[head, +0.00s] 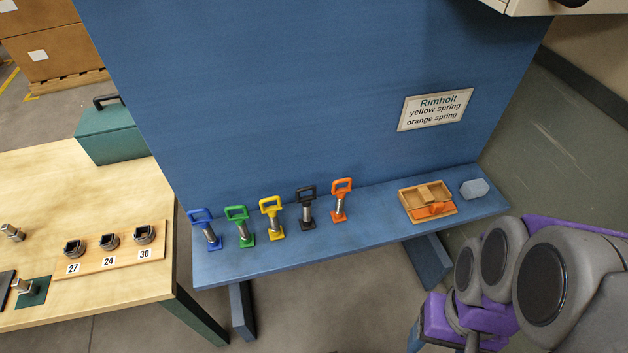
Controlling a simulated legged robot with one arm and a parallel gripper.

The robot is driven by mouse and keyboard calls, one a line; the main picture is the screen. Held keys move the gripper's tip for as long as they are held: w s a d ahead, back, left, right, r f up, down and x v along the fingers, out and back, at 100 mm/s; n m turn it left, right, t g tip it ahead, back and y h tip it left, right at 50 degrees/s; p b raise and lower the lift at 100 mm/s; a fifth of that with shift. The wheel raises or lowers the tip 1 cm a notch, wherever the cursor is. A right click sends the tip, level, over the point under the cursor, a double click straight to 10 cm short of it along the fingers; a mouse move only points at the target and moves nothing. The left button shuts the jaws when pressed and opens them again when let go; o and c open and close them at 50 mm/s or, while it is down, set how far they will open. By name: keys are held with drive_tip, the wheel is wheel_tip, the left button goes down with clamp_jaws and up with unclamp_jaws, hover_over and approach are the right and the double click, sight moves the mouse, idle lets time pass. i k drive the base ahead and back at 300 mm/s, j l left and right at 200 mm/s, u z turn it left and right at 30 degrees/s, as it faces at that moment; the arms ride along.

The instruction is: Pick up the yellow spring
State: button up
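The yellow spring (272,217) stands upright on the blue bench shelf (375,238). It has a yellow loop handle on top, a metallic middle and a yellow foot. It is third from the left in a row, between the green spring (240,225) and the black spring (307,207). The blue spring (206,228) is at the left end and the orange spring (340,199) at the right end. My arm shows at the lower right, well apart from the springs. My gripper's fingers cannot be made out in the head view.
A wooden tray (408,207) with an orange item and a grey block (474,188) lie on the shelf's right part. A blue panel (290,90) with a sign (435,110) rises behind. A wooden table (100,185) with a green toolbox (112,133) stands left.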

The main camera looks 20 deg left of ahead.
sight(276, 233)
drive_tip(key=u, duration=1.35)
drive_tip(key=k+j+z, duration=0.15)
drive_tip(key=j+z, duration=0.15)
drive_tip(key=z, duration=0.15)
drive_tip(key=k+j+z, duration=0.15)
drive_tip(key=z, duration=0.3)
drive_tip(key=j, duration=0.1)
